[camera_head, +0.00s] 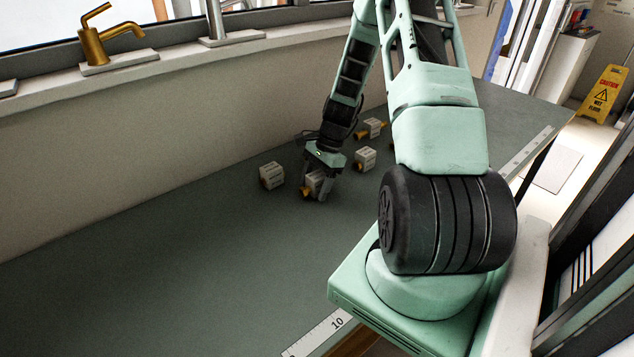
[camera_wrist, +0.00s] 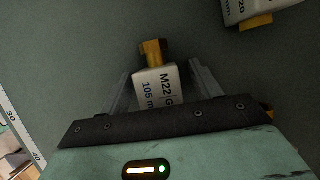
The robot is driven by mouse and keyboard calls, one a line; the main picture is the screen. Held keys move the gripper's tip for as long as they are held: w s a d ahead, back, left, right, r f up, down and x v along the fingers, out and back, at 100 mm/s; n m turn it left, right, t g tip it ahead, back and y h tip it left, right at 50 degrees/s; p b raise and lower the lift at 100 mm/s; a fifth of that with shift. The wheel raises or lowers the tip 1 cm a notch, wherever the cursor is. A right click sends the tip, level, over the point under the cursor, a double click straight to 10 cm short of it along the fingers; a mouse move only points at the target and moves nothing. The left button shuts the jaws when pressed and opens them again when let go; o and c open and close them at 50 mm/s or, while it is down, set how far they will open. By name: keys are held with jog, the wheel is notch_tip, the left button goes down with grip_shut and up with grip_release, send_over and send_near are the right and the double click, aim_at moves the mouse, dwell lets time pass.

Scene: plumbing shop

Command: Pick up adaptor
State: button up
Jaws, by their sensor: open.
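The adaptor is a white block with a brass fitting at one end. In the wrist view, one adaptor (camera_wrist: 155,85) lies between the two fingers of my gripper (camera_wrist: 160,82), its printed face reading "M22" and "105" and its brass end pointing away from the palm. The fingers stand on either side of it and look apart from it. In the head view, my gripper (camera_head: 317,190) is low at the counter around this adaptor (camera_head: 311,183), partly hiding it. My gripper is open.
Other similar blocks stand close by on the green counter (camera_head: 150,250): one to the left (camera_head: 271,175), one to the right (camera_head: 364,159) and one behind (camera_head: 372,127). The wall runs behind them. The counter's left and front areas are clear.

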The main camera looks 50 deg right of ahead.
jog(key=c, duration=1.1)
jog(key=shift+c, duration=0.2)
